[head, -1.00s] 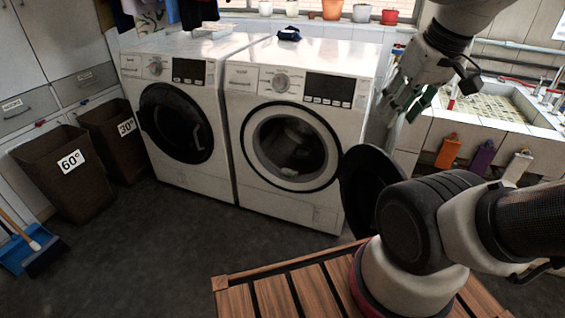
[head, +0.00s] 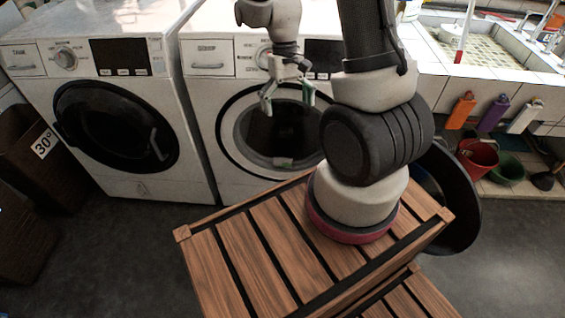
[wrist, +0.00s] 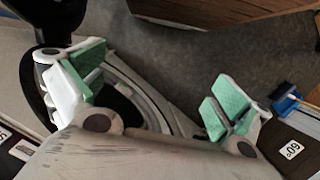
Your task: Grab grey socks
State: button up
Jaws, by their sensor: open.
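I cannot make out any grey socks in the present views. The right washing machine (head: 207,115) has its round door open, and its drum (head: 255,140) is dark inside. A small pale patch (head: 284,162) shows low in the drum opening, too unclear to name. My gripper (head: 288,104) hangs in front of this opening, partly covering it, with its fingers apart and nothing between them. In the wrist view my gripper (wrist: 155,78) shows spread green finger pads, with part of the washer's round rim and the grey floor beyond.
The black open door (head: 455,200) sticks out to the right, close to my slatted wooden base. The left washing machine (head: 115,65) is closed. Brown baskets (head: 25,150) stand at the left. A tiled sink (head: 490,80) and a red bucket (head: 478,157) are at the right.

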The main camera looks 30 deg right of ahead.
jog(key=w+f+m, duration=0.2)
jog(key=w+f, duration=0.1)
jog(key=f, duration=2)
jog(key=m+t+h, duration=0.4)
jog(key=t, duration=0.4)
send_over(283, 159)
jog(key=s+a, duration=0.1)
jog(key=s, duration=0.2)
notch_tip(283, 159, down, 17)
jog(key=shift+w+a+f, duration=0.1)
jog(key=shift+w, duration=0.05)
jog(key=x, duration=0.7)
jog(key=shift+w+a+f, duration=0.1)
jog(key=shift+w+a, duration=0.05)
jog(key=shift+a, duration=0.1)
jog(key=c, duration=1.1)
